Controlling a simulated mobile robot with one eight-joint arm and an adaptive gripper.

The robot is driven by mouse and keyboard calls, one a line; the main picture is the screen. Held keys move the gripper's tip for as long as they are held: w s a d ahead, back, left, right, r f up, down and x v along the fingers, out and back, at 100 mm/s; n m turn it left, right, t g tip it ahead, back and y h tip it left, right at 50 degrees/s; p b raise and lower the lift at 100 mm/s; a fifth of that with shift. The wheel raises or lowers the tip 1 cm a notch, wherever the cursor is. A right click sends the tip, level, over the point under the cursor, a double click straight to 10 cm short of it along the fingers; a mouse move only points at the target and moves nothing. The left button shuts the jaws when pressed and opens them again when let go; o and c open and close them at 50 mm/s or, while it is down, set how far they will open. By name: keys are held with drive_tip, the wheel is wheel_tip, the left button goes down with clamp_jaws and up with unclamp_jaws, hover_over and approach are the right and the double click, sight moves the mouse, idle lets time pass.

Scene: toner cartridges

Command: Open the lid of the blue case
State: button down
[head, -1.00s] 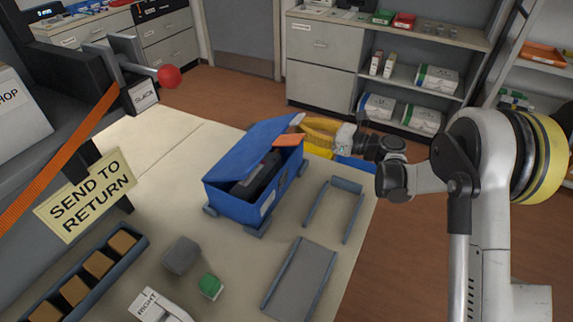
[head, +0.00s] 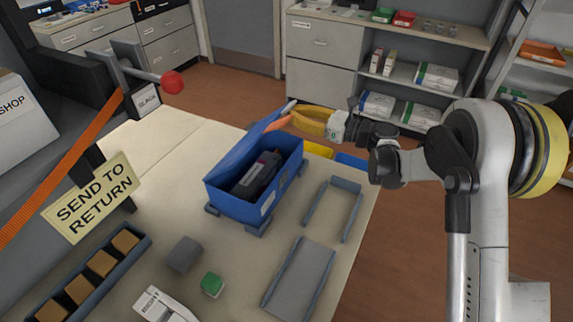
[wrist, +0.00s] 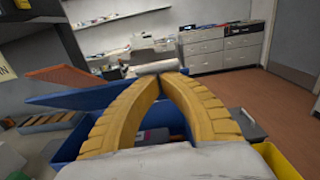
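The blue case (head: 240,206) stands on the table with its blue lid (head: 243,152) raised at a slant, and a dark cartridge (head: 260,174) shows inside. The lid has an orange piece (head: 277,123) on it and a light grey bar (head: 289,107) at its raised edge. My gripper (head: 294,114) is at that edge, its yellow fingers reaching in from the right. In the wrist view the fingertips (wrist: 165,77) are drawn together just at the grey bar (wrist: 155,67); I cannot tell whether they touch it. The lid (wrist: 85,98) lies to their left.
A yellow bin (head: 318,149) and a blue bin (head: 352,161) sit behind the case. Grey holders (head: 345,186) and a grey tray (head: 300,283) lie to its right. A grey block (head: 184,254) and a green-topped block (head: 212,285) stand in front. A sign (head: 92,197) is at left.

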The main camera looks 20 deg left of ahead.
sight(282, 110)
drive_tip(key=shift+a, duration=0.1)
idle(0.3)
drive_tip(key=a, duration=0.1)
drive_tip(key=a+f+b, duration=0.2)
drive_tip(key=shift+w+a+f, duration=0.1)
drive_tip(key=shift+w+f, duration=0.1)
drive_tip(key=shift+w, duration=0.05)
idle(0.5)
drive_tip(key=shift+w+a+r+p, duration=0.15)
drive_tip(key=shift+a+r+p, duration=0.15)
drive_tip(key=shift+a+r, duration=0.85)
drive_tip(key=shift+a, duration=0.15)
